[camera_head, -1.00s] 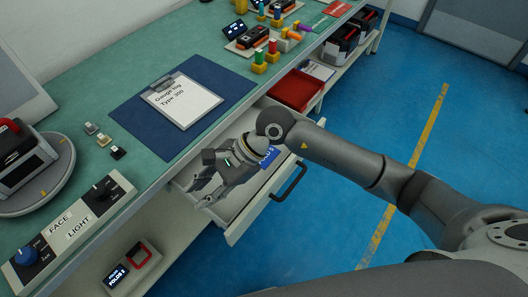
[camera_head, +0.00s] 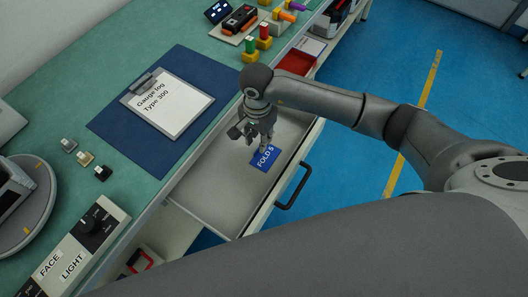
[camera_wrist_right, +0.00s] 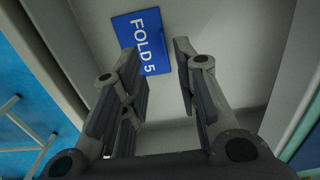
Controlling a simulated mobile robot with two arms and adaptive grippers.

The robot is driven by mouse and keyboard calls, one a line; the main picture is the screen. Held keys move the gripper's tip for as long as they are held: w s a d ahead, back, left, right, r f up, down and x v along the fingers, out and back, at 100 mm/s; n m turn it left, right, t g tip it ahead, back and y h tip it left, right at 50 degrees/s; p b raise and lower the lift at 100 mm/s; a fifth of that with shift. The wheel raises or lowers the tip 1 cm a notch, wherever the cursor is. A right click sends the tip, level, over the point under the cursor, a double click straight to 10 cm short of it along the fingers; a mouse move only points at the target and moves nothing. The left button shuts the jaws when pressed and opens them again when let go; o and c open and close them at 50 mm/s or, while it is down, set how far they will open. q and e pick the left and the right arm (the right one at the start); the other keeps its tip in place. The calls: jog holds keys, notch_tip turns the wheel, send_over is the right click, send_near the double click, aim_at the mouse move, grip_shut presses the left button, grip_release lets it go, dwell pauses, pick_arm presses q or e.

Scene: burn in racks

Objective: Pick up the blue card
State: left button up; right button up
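The blue card (camera_head: 266,159), printed "FOLD 5", lies flat in the open drawer (camera_head: 207,191). In the right wrist view the card (camera_wrist_right: 145,40) shows beyond the fingertips, slightly left of the middle between them. My right gripper (camera_head: 256,140) points down into the drawer just above the card's upper edge. In the wrist view its two fingers (camera_wrist_right: 158,58) are apart with nothing between them. The gap between fingers and card is hard to judge. My left gripper is not in view.
A drawer handle (camera_head: 293,187) sticks out at the front. On the bench above are a clipboard (camera_head: 168,104) on a dark blue mat (camera_head: 112,122), small blocks, and a FACE/LIGHT switch box (camera_head: 82,243). A red tray (camera_head: 295,62) stands beyond the drawer. The drawer's near part is empty.

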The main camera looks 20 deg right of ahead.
aim_at(257, 149)
jog(key=shift+w+f, duration=0.15)
jog(key=shift+f, duration=0.55)
jog(key=f, duration=0.2)
jog(key=f+p, duration=0.1)
jog(key=f, duration=0.1)
jog(key=shift+w+a+f, duration=0.1)
jog(key=shift+a, duration=0.1)
jog(key=shift+f, duration=0.25)
jog(key=shift+c, duration=0.3)
jog(key=c, duration=0.5)
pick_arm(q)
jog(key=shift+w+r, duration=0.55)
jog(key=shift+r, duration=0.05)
pick_arm(e)
grip_shut()
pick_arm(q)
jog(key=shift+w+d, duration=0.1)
